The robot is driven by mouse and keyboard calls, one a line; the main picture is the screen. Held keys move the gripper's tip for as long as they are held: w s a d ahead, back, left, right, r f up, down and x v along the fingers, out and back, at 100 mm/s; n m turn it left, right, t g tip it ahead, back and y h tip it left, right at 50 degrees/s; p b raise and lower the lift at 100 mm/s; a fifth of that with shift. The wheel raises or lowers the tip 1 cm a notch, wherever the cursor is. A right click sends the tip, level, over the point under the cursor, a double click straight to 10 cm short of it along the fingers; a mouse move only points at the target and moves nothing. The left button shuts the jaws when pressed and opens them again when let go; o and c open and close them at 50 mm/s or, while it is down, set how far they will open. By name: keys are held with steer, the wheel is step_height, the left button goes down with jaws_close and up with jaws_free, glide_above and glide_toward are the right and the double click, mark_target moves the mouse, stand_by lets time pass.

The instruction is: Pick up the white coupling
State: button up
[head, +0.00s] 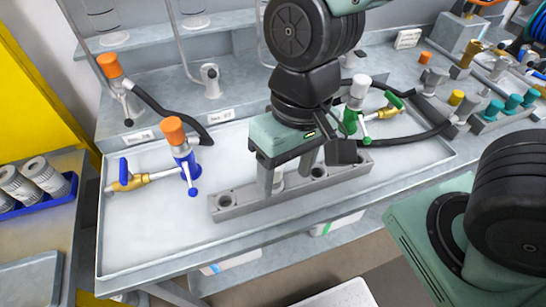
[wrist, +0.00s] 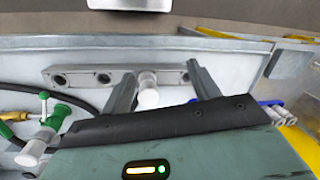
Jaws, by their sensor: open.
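A white coupling (wrist: 148,92) stands in the grey metal block (wrist: 88,77), between my gripper's two fingers in the wrist view. In the head view its pale side (head: 279,182) shows only partly behind the fingers. My gripper (head: 287,178) is open above the block, with one finger on each side of the coupling. In the wrist view I see a gap between the coupling and each finger of my gripper (wrist: 163,90). The fingers point down, close to the block. A second white-topped piece (head: 359,88) stands on a green valve behind my gripper on the right.
The block (head: 230,207) has open holes and lies in a shallow metal tray (head: 135,245). An orange-topped blue valve (head: 185,165) with a brass fitting stands left. Black hoses (head: 415,138) curve nearby. A rack of teal fittings (head: 495,112) is at right. The tray's front left is clear.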

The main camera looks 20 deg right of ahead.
steer(key=w+r+m+t+h+p, duration=0.1)
steer(key=w+r+m+p, duration=0.65)
steer(key=m+p, duration=0.8)
steer(key=shift+n, duration=0.85)
step_height(320, 180, down, 12)
steer(key=shift+d+f+b, duration=0.1)
steer(key=shift+f+b, duration=0.05)
steer(key=shift+b, duration=0.9)
steer(key=shift+w+d+f, duration=0.1)
steer(key=shift+d+f, duration=0.1)
steer(key=shift+f, duration=0.75)
steer(key=shift+d+f, duration=0.15)
steer(key=shift+f, duration=0.8)
steer(key=shift+a+f, duration=0.1)
steer(key=shift+f, duration=0.65)
steer(key=c, duration=1.2)
